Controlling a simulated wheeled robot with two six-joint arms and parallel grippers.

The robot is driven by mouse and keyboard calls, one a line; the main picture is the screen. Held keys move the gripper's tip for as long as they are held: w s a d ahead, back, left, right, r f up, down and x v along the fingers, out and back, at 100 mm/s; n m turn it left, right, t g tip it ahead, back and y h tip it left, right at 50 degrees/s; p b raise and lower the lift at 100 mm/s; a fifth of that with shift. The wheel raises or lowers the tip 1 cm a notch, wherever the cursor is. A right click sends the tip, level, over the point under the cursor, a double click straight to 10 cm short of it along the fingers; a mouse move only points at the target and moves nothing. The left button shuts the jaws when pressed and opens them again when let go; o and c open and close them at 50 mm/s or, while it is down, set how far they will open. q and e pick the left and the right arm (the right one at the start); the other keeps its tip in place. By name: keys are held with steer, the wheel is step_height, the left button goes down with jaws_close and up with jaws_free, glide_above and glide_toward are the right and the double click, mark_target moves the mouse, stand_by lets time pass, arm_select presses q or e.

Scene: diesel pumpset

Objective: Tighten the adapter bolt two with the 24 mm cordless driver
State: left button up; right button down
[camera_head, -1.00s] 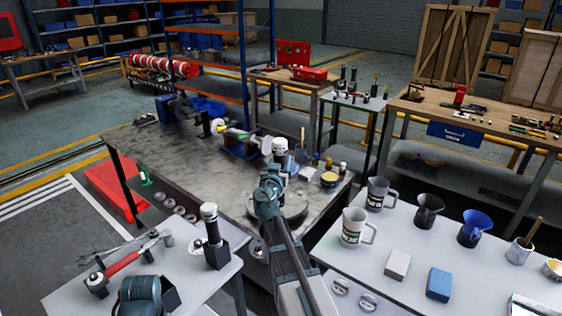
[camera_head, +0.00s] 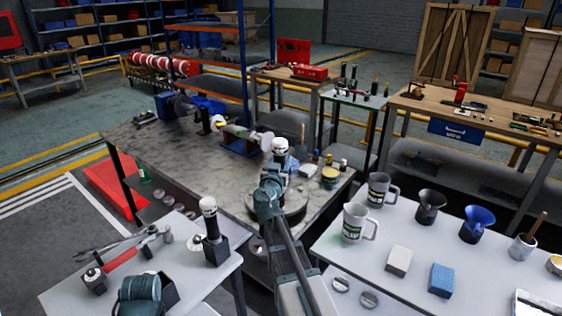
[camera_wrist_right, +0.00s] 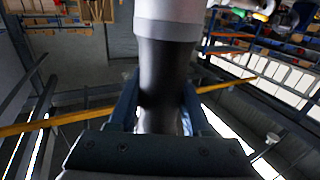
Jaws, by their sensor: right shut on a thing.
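My right gripper (camera_head: 277,171) is shut on a cordless driver (camera_head: 279,146) with a white upper end and black body. It holds the driver upright over the near part of the dark bench. In the right wrist view the driver's black body (camera_wrist_right: 165,85) stands between the two blue fingers of this gripper (camera_wrist_right: 160,115); a pale collar is above. Adapter bolt two is too small to make out. My left gripper cannot be made out.
A similar driver (camera_head: 209,218) stands in a black holder on the left white table (camera_head: 195,285), near a red-handled tool (camera_head: 121,260). The right white table (camera_head: 400,290) holds mugs (camera_head: 355,224), dark cups and a blue block (camera_head: 440,280).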

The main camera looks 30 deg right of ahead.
steer(key=shift+f+b, duration=1.05)
stand_by(3.9)
steer(key=shift+r, duration=0.1)
